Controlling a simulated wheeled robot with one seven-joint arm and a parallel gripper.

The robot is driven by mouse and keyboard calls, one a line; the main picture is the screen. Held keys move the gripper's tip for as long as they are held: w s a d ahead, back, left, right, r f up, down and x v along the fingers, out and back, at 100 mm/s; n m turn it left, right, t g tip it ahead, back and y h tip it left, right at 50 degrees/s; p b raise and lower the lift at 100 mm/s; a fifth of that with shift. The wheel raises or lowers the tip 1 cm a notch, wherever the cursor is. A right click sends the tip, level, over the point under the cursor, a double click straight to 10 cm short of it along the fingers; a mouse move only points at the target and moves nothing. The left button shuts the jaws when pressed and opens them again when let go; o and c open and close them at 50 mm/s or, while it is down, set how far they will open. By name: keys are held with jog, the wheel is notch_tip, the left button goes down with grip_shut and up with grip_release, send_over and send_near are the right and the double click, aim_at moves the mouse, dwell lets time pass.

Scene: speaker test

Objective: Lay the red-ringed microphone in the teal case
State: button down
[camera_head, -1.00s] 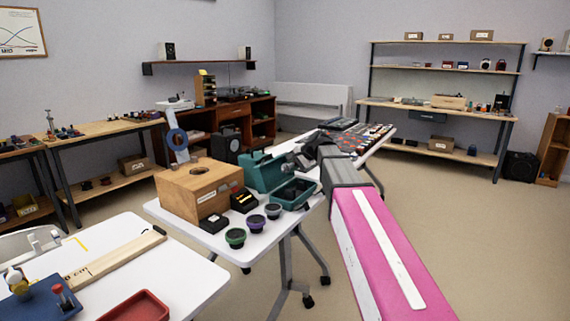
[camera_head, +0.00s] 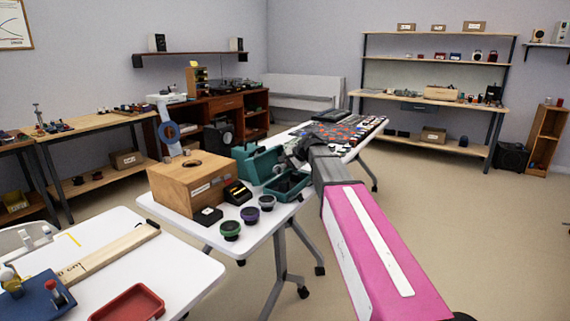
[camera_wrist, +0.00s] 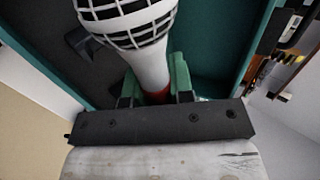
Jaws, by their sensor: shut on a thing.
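The red-ringed microphone (camera_wrist: 152,62) is in my gripper in the wrist view. It has a white body, a dark-and-white grille head, and a red ring low down by the jaws. My gripper (camera_wrist: 156,88) is shut on it, a finger on each side. The open teal case (camera_head: 286,186) stands on the white table, its raised lid (camera_head: 258,163) behind it. In the wrist view the microphone is over the dark inside of the case (camera_wrist: 220,45). I cannot tell whether it touches the lining. In the head view my gripper (camera_head: 297,152) is just above the case's right end.
A wooden box (camera_head: 192,186) with a round hole stands left of the case. Several dark pucks, including a green-rimmed one (camera_head: 230,231), and a small black box (camera_head: 208,215) are in front.

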jog(key=shift+f, duration=2.8)
jog(key=shift+f, duration=0.25)
jog(key=c, duration=0.9)
grip_release()
jog(key=shift+s, duration=0.1)
